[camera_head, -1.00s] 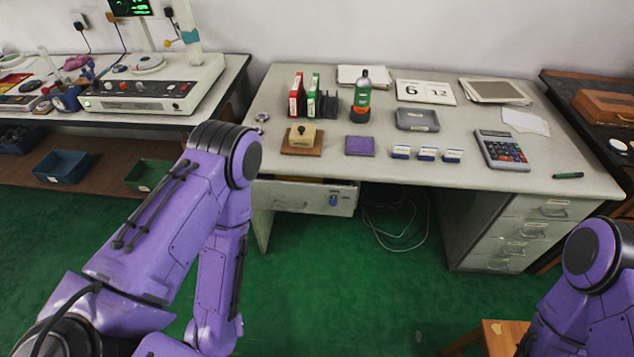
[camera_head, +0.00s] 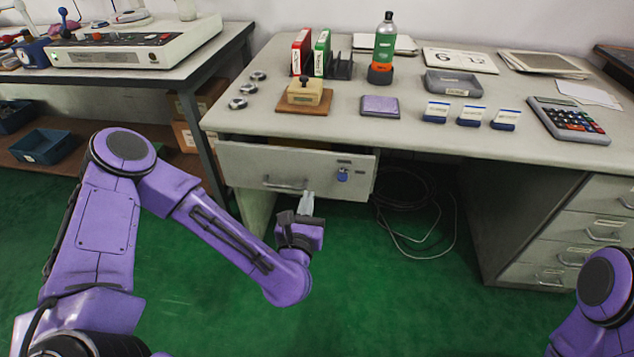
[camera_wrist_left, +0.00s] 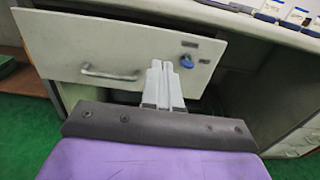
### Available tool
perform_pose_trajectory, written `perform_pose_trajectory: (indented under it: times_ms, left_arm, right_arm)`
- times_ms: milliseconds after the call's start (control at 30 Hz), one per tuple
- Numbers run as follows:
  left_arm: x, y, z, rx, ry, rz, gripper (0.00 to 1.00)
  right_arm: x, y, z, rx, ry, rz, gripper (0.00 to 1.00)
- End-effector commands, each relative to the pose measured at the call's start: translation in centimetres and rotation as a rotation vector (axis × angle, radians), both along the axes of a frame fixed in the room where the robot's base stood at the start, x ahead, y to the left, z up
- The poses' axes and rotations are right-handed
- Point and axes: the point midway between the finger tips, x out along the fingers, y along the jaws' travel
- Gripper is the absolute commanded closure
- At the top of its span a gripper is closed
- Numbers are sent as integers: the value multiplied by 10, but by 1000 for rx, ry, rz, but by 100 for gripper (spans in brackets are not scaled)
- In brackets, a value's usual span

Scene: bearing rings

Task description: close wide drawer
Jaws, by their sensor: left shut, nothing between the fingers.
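The wide drawer (camera_head: 235,168) is under the left part of the desk and stands partly open, its front out from the desk edge. It has a bar handle and a blue lock piece on its right side. In the left wrist view the drawer front (camera_wrist_left: 50,45) fills the upper left. My left gripper (camera_head: 307,196) is shut and empty, its tips at the lower part of the drawer front, right of the handle. In the wrist view its fingertips (camera_wrist_left: 158,66) overlap the front; whether they touch it I cannot tell. My right gripper is out of view; only part of that arm shows.
The desk top (camera_head: 350,125) holds a stamp on a wooden base, a green bottle, a calendar and a calculator (camera_head: 568,120). Cables (camera_head: 425,215) lie on the floor under the desk. A drawer cabinet (camera_head: 570,225) stands at the right. Green floor in front is clear.

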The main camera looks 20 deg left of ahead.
Motion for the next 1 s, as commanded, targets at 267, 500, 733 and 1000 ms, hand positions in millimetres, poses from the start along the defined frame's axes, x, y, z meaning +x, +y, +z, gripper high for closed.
perform_pose_trajectory:
  times_ms: [267,500,733,1000]
  left_arm:
    - [43,12,5,-9,-8,8,100]
    - [94,24,3,-7,-6,7,100]
    - [127,32,3,-7,-5,5,100]
    - [135,34,2,-7,-4,3,100]
  right_arm:
    - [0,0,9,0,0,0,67]
    - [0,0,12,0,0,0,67]
    - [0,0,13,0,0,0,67]
    - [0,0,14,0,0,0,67]
